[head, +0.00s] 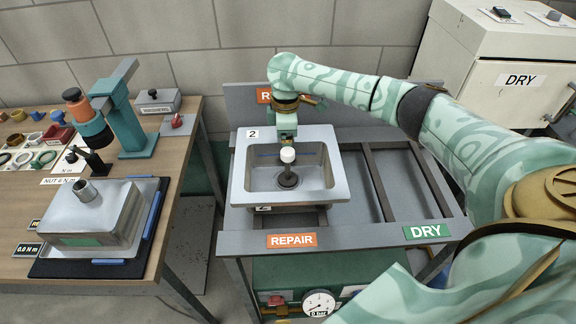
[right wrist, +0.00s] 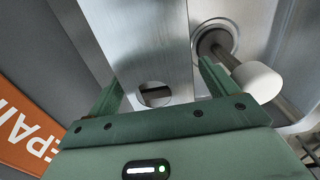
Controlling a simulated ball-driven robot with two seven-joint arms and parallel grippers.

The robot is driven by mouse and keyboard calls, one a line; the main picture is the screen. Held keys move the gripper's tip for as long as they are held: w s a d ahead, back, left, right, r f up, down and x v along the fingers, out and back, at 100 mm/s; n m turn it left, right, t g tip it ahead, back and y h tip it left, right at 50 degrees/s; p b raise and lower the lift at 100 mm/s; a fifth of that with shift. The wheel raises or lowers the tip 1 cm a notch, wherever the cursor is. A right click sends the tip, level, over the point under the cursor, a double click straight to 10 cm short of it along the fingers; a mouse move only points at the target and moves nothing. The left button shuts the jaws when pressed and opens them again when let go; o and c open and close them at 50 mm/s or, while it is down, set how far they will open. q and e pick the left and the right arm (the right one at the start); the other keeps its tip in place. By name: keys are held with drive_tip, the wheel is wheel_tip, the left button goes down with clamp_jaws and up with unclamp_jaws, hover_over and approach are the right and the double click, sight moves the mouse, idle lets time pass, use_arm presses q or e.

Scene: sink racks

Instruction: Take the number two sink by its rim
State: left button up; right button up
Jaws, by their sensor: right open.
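The number two sink (head: 240,185) is a grey metal basin with a "2" tag at its far left corner. It sits on the rack's REPAIR side. A white-capped stem (head: 288,155) stands over its dark drain. My right gripper (head: 287,135) is at the sink's far rim, pointing down. In the right wrist view my right gripper (right wrist: 160,78) is open, its fingers on either side of the rim strip (right wrist: 145,40), which has a round hole. I cannot tell whether the fingers touch it. The white cap (right wrist: 257,82) shows right of the fingers. My left gripper is not in view.
The rack (head: 345,232) has empty rails on its DRY side (head: 428,231). A wooden bench (head: 75,205) at left holds a teal stand (head: 138,140), a metal box (head: 95,215) and rings. A white DRY cabinet (head: 500,85) stands at back right.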

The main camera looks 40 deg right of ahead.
drive_tip(key=shift+f, duration=0.15)
idle(0.4)
drive_tip(key=c, duration=1.5)
drive_tip(key=shift+o, duration=0.2)
